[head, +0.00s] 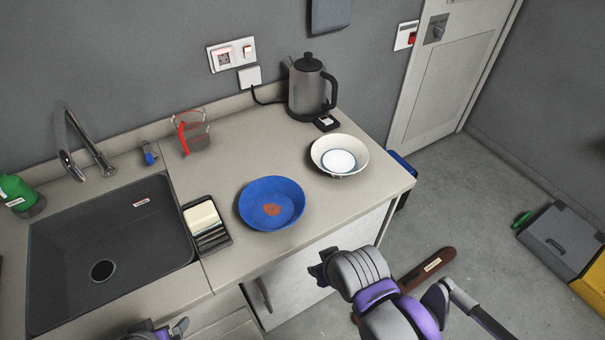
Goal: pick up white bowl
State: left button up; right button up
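The white bowl (357,167) sits upright on the right part of the countertop, in front of the kettle. Its inside has a paler round bottom with a dark ring. My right gripper (318,271) is in front of the counter's front edge, below and left of the bowl and apart from it. Its fingers are small and partly hidden by the wrist, so its opening is unclear. My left gripper (180,326) is at the bottom edge, in front of the sink, far from the bowl and partly cut off. I see nothing held in either gripper.
A blue bowl (288,192) with a brown stain stands left of the white bowl. A kettle (308,90), a measuring cup (191,135), a sponge tray (217,239) and a sink (60,240) share the counter. A toolbox (552,238) is on the floor at right.

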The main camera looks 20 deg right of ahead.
aim_at(340, 156)
jog(key=k+j+z, duration=0.15)
jog(key=z, duration=1)
jog(key=i, duration=0.25)
jog(key=i+l+u, duration=0.1)
jog(key=l+u, duration=0.55)
jog(key=l, duration=0.25)
jog(key=l+u, duration=0.35)
jog(key=l, duration=0.15)
